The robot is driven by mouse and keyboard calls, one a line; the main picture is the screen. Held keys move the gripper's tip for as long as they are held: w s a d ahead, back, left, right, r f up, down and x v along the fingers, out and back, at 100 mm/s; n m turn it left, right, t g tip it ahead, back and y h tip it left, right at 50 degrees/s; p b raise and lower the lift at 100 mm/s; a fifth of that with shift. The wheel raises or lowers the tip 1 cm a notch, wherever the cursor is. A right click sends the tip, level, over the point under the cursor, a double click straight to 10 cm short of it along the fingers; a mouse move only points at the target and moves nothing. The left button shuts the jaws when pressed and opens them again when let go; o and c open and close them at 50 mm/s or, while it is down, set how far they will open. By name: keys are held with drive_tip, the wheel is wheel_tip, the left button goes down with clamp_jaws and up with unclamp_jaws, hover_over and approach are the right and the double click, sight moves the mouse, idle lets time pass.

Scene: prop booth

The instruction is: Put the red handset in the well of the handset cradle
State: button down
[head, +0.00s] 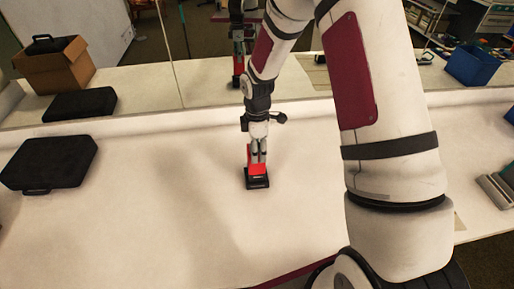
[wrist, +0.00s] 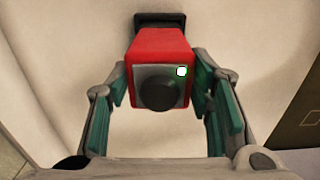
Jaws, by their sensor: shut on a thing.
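The red handset (head: 257,169) is upright in my gripper (head: 258,153), near the middle of the white table in the head view. The wrist view also shows the handset (wrist: 160,42), with a grey end face, a round dark knob and a small white light. The gripper's green-padded fingers are shut on its two sides. The black handset cradle (head: 257,183) is directly below the handset in the head view. Part of the cradle (wrist: 165,19) shows beyond the handset in the wrist view. The well is hidden, so I cannot tell whether the handset's lower end is inside it.
A black case (head: 48,163) lies on the table at the left. A mirror-like panel (head: 215,85) along the back reflects the arm and a black case. Grey objects (head: 495,190) sit at the right edge. The table around the cradle is clear.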

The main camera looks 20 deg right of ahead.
drive_tip(key=shift+f, duration=0.15)
drive_tip(key=shift+f, duration=0.4)
drive_tip(key=c, duration=0.7)
unclamp_jaws()
drive_tip(key=shift+r+p, duration=0.8)
drive_tip(key=shift+r, duration=2.7)
